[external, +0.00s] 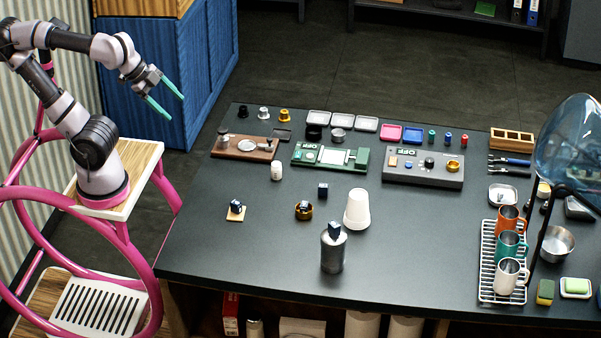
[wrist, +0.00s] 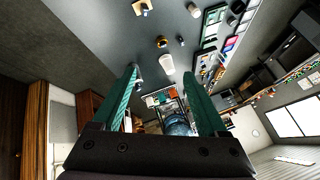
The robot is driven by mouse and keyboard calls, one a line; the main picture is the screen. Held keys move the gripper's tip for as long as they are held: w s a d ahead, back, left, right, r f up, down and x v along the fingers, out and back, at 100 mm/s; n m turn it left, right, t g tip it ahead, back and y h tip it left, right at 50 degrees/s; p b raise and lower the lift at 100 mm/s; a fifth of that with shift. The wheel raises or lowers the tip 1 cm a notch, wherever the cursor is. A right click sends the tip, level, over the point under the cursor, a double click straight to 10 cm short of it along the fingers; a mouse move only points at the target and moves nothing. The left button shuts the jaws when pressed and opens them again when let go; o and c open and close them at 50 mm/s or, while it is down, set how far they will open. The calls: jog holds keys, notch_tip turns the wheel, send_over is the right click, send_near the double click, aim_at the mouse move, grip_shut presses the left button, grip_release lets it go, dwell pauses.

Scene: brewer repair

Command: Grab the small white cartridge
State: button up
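A small white cylinder with a darker top, which looks like the white cartridge (external: 277,171), stands upright on the dark table (external: 215,262), in front of the brown wooden board. A small white shape at the top of the wrist view (wrist: 193,10) appears to be the same piece. My gripper (external: 176,107) has two teal fingers spread apart with nothing between them. It is in the air off the table's left side, well away from the cartridge. The fingers also show open in the wrist view (wrist: 160,72).
Near the cartridge are a brown board (external: 232,149), a green device (external: 310,155) and a dark cube (external: 323,189). The left front tabletop is mostly clear.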

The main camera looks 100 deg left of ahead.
jog(key=m+g+y, duration=0.8)
jog(key=m+y, duration=0.5)
jog(key=y, duration=0.3)
send_over(277, 162)
jog(key=d, duration=0.6)
notch_tip(277, 162, down, 28)
jog(key=f, duration=0.5)
jog(key=a+f, duration=0.1)
jog(key=f, duration=0.2)
jog(key=shift+w, duration=0.1)
jog(key=shift+a, duration=3.5)
grip_shut()
